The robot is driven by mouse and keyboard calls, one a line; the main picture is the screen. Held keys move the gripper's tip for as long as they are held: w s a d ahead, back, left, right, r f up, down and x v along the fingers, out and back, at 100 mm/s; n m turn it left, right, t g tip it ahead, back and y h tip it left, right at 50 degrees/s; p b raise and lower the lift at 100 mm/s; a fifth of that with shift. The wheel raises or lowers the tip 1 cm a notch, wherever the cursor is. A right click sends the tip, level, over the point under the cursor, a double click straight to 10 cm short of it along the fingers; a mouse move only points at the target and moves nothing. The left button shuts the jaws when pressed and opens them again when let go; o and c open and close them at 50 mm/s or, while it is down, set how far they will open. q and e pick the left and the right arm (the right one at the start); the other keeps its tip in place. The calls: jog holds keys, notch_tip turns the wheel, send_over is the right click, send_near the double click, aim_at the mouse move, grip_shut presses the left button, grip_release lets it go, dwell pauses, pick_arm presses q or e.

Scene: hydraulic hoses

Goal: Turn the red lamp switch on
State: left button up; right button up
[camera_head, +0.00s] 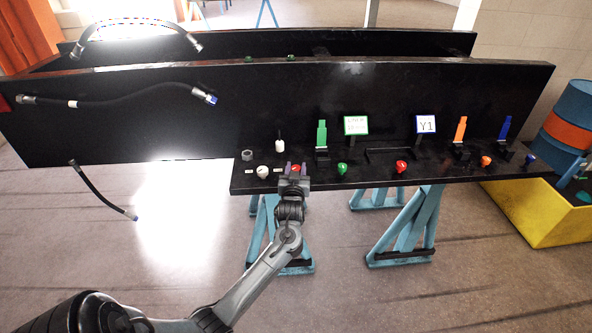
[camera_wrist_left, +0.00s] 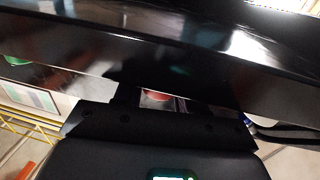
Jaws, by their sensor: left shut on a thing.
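A red switch knob (camera_head: 296,167) sits on the front ledge of the black panel, right of a white knob (camera_head: 263,171). My left gripper (camera_head: 295,168) reaches up to the ledge from below, with its two fingers on either side of this red knob, shut on it. In the left wrist view a piece of red (camera_wrist_left: 156,97) shows just beyond the gripper body; the fingers are mostly hidden there. A second red knob (camera_head: 401,166) stands farther right on the ledge, apart from the gripper. My right gripper is not in view.
The ledge (camera_head: 330,183) also carries a green knob (camera_head: 342,169), an orange knob (camera_head: 486,161) and upright green, orange and blue pieces. Black hoses (camera_head: 120,95) hang on the panel at left. A yellow bin (camera_head: 545,225) stands at right. Blue trestles (camera_head: 405,235) stand below.

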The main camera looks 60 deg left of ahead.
pick_arm(q)
jog(key=m+t+h+p, duration=0.2)
jog(key=m+t+h, duration=0.1)
jog(key=t+h, duration=0.1)
jog(key=shift+s+r+m+p, duration=0.1)
jog(key=shift+r+m+p, duration=0.05)
jog(key=shift+m+p, duration=0.2)
jog(key=m+t+h+p, duration=0.1)
jog(key=m+h, duration=0.1)
jog(key=h, duration=0.1)
jog(key=shift+t, duration=0.4)
jog(key=shift+m+t+h, duration=0.4)
jog(key=shift+m+h, duration=0.35)
jog(key=shift+h, duration=0.55)
jog(key=o, duration=0.9)
jog(key=shift+o, duration=0.2)
